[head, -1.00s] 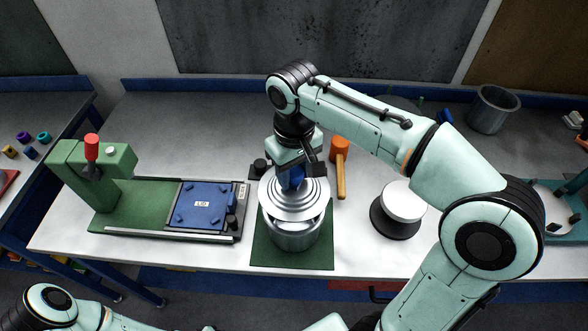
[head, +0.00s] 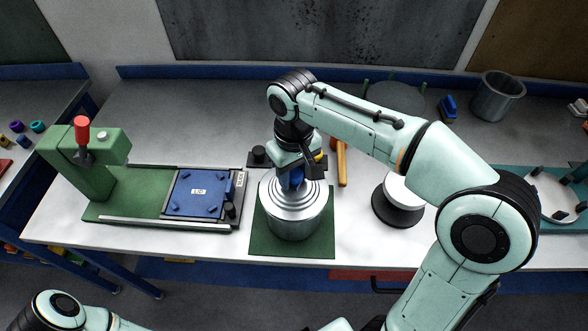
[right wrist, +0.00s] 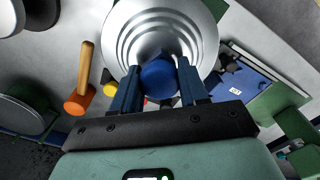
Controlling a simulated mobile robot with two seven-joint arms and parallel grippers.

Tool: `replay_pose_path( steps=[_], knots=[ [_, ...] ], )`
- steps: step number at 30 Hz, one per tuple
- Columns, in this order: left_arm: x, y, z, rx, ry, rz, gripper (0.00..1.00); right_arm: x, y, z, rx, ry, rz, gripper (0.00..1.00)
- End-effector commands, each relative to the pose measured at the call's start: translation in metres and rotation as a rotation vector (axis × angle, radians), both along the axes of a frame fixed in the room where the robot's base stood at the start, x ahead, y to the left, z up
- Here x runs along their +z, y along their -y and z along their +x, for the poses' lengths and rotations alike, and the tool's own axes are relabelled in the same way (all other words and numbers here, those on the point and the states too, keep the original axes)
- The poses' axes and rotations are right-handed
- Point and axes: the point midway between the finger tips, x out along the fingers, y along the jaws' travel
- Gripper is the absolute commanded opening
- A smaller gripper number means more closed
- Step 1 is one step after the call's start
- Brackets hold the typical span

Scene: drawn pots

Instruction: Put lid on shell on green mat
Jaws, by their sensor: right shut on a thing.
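The metal shell (head: 292,229) is a silver pot standing upright on the green mat (head: 321,244). The silver stepped lid (head: 306,199) with a blue knob (right wrist: 160,79) lies across the shell's mouth, looking level, with no clear gap showing in the head view. Its rings also show in the right wrist view (right wrist: 124,36). My right gripper (head: 291,179) comes down from above and is shut on the blue knob. The gripper hides part of the lid. The shell's far side is hidden. My left gripper is out of view.
Left of the mat is a green fixture (head: 146,188) with a blue plate (head: 196,193) and a red-handled press (head: 82,131). A hammer (head: 342,166) lies behind right. A white disc on a black base (head: 398,208) stands right. A grey pot (head: 497,96) is at back right.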

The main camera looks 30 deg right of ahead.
Motion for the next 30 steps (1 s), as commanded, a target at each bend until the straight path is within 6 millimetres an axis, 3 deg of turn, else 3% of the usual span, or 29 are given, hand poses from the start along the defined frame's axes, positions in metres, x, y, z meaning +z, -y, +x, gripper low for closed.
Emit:
replay_pose_path(
  steps=[30],
  knots=[
    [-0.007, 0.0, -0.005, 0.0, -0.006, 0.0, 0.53, -0.01, 0.0, 0.0, 0.0, -0.001, 0.0, 0.11]
  ],
)
